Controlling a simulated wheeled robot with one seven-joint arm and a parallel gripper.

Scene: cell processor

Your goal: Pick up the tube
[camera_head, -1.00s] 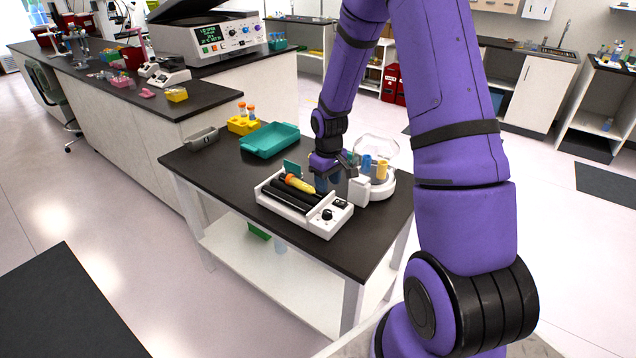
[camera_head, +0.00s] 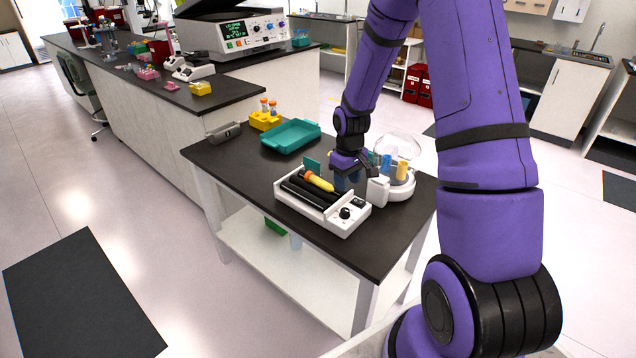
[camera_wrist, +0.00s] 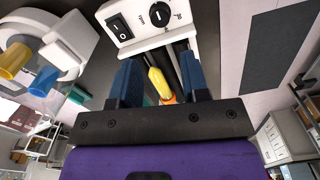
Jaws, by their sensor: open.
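The tube, yellow with an orange cap (camera_head: 318,181), lies on the black rollers of a white roller mixer (camera_head: 345,222) on the dark table. In the wrist view the tube (camera_wrist: 159,84) shows between the two blue fingers of my gripper (camera_wrist: 158,82), its orange cap toward the gripper's base. The fingers are apart and do not touch it. In the head view my gripper (camera_head: 345,178) is beside the mixer's back right, near the tube; its fingertips are partly hidden there.
A white centrifuge with a clear open lid (camera_head: 398,190) holds blue and yellow tubes, close to the right of my gripper. A teal tray (camera_head: 291,136), a yellow rack (camera_head: 265,121) and a grey holder (camera_head: 224,132) stand farther back on the table (camera_head: 235,165).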

